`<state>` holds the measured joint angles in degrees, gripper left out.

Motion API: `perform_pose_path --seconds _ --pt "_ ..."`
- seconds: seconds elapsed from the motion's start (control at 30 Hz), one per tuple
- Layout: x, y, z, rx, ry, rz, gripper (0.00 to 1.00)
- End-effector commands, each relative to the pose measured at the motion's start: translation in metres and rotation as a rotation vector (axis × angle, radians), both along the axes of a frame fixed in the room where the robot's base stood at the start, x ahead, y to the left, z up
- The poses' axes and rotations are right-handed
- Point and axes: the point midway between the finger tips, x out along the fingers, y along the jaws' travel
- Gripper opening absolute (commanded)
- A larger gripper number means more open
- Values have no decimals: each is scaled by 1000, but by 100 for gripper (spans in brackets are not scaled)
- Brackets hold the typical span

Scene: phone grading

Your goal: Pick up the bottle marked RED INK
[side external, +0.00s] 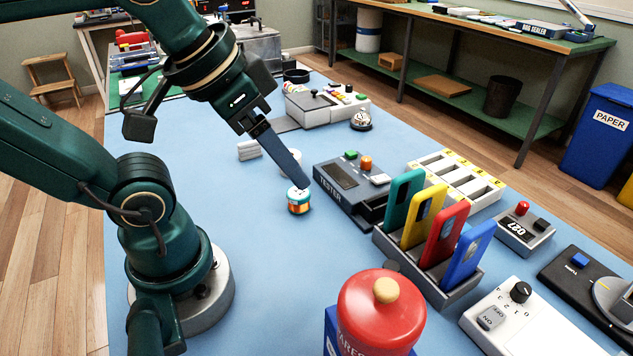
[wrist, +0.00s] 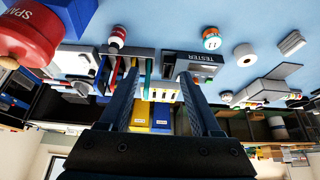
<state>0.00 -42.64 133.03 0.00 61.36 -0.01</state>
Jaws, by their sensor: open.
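A small red bottle with a white band (wrist: 117,36) shows in the wrist view, beside the phone rack; its writing is too small to read. In the side view, only a dark round top (side external: 392,266) shows behind the big red pot, perhaps this bottle's cap. My gripper (side external: 303,184) is above the blue table, tilted, near the tester. In the wrist view its two fingers (wrist: 160,85) stand apart with nothing held between them. The red bottle lies outside the fingers, to the left in that view.
A small orange-and-teal jar (side external: 299,200) stands by the tester (side external: 345,188). The rack (side external: 430,270) holds several upright phones. The big red pot (side external: 382,315) stands in front. A control box (side external: 515,318) is at right. The table's left middle (side external: 255,235) is clear.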

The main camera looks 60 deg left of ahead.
Motion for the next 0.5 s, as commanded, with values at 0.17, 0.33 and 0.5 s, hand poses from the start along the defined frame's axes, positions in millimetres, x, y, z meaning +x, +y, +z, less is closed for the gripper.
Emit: perform_pose_path --seconds 0.17,0.33,0.5 --pt "13 11 19 34 -41 34 65" --pt "47 38 30 127 -178 104 65" --pt "84 64 49 226 -342 141 65"
